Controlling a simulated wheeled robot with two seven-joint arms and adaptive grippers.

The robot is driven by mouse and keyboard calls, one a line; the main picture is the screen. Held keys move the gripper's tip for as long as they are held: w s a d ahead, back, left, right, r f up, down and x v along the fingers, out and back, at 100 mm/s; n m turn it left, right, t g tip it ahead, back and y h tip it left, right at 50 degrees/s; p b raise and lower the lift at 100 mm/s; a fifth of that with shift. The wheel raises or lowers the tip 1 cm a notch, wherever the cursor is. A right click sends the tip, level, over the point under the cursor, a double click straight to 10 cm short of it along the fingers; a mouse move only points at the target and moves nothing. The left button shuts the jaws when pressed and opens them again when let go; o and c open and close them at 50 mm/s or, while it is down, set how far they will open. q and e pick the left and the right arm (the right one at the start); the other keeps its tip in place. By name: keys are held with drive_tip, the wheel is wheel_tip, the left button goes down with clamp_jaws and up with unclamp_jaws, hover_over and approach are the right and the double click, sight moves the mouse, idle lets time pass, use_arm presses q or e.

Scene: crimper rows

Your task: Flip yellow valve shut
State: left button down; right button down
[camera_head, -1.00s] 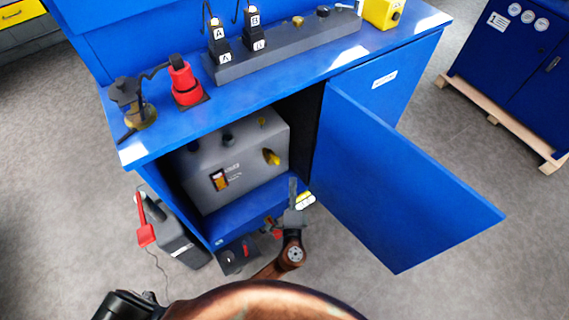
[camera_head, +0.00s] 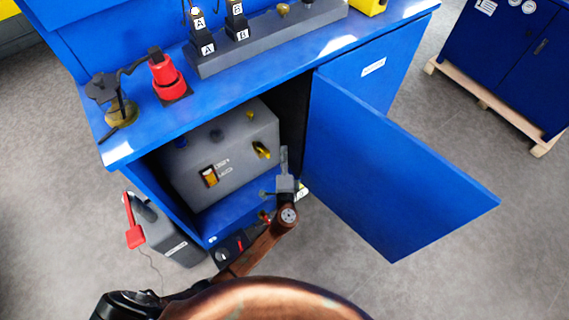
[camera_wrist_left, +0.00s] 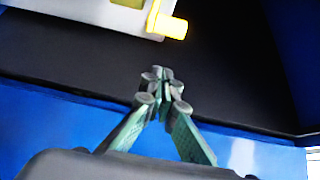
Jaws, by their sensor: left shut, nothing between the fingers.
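The yellow valve (camera_head: 262,150) sits on the front of a grey tank (camera_head: 225,165) inside the open blue cabinet. In the left wrist view the yellow valve (camera_wrist_left: 168,24) is at the top, ahead of the fingers and apart from them. My left gripper (camera_head: 284,152) is just right of the valve in the head view, at the cabinet opening. Its fingertips (camera_wrist_left: 162,80) are together and hold nothing. My right gripper is not in view.
The cabinet door (camera_head: 390,175) stands open to the right of my left gripper. The cabinet's blue floor (camera_head: 228,212) lies below the tank. A red device (camera_head: 166,75) and a grey block (camera_head: 265,45) stand on the blue worktop. A dark container (camera_head: 170,236) stands at the left.

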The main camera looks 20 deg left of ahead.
sight(264, 150)
use_arm(q)
drive_tip(key=s+a, duration=0.2)
drive_tip(key=a, duration=0.1)
drive_tip(key=shift+s, duration=0.35)
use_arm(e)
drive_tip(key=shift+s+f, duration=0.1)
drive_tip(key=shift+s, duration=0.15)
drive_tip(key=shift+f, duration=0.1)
use_arm(q)
drive_tip(key=shift+s+a+f+h, duration=0.1)
drive_tip(key=shift+h, duration=0.2)
drive_tip(key=shift+s+a+m+h+b, duration=0.2)
drive_tip(key=shift+m+h+b, duration=0.15)
drive_tip(key=shift+m+h, duration=0.15)
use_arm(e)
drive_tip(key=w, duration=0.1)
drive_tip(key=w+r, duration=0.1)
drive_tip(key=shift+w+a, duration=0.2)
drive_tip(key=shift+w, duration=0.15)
